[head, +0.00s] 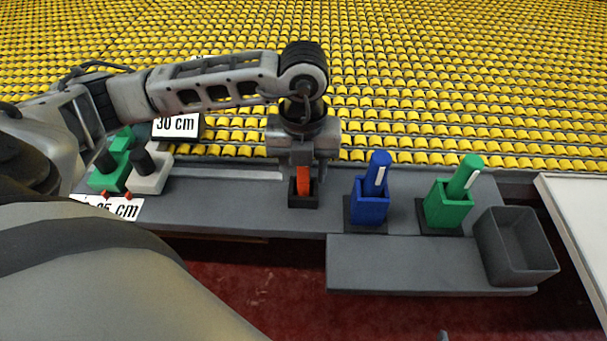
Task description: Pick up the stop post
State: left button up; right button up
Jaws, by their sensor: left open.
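An orange-red upright post (304,186), which I take for the stop post, stands in a small square black holder (304,204) on the grey bench. My left gripper (303,170) points straight down right over it, and its jaws are open. The fingers hide the post's upper part, so I cannot tell whether they touch it. My right gripper is not in view.
A blue holder (369,209) and a green holder (447,214), each with a stick in it, stand to the right. Beyond them is an empty grey bin (517,246). Green (108,178) and pale (149,178) blocks stand left. Yellow rollers (440,80) fill the back.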

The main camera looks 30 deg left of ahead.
pick_arm(q)
jog(key=shift+f, duration=0.2)
grip_shut()
